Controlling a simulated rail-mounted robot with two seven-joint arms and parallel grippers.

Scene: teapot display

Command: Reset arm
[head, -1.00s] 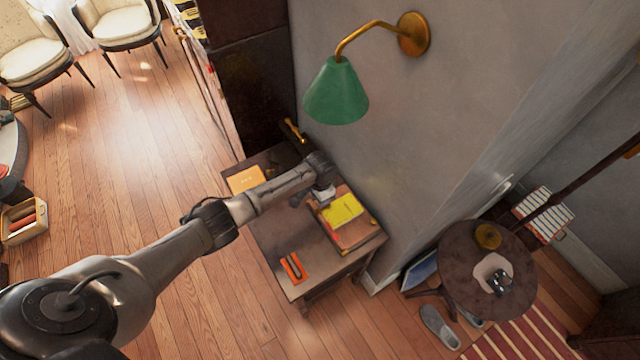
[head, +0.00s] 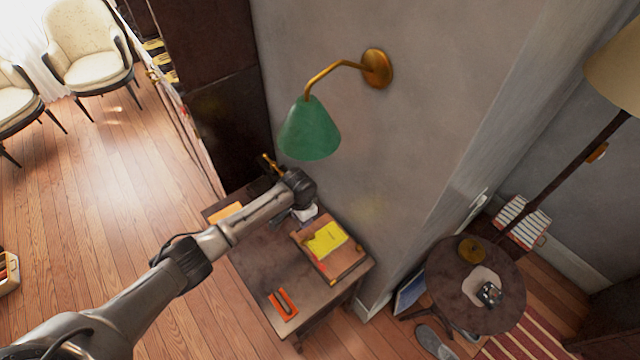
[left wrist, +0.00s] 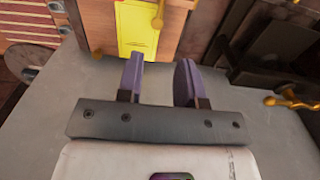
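My left arm reaches from the lower left in the head view to a wooden desk (head: 262,265). Its gripper (head: 284,214) is small and partly hidden by the wrist there, close to the yellow notebook (head: 326,238). In the left wrist view, the two purple-grey fingers of the left gripper (left wrist: 159,80) stand apart with nothing held between them. The yellow notebook (left wrist: 137,28) shows beyond the fingers. My right gripper is in neither view.
A green wall lamp (head: 309,130) hangs above the desk. An orange item (head: 283,304) lies near the desk's front edge. A round table (head: 448,275) with small objects stands to the right, beside a floor lamp (head: 617,68). Open wooden floor (head: 120,210) lies left.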

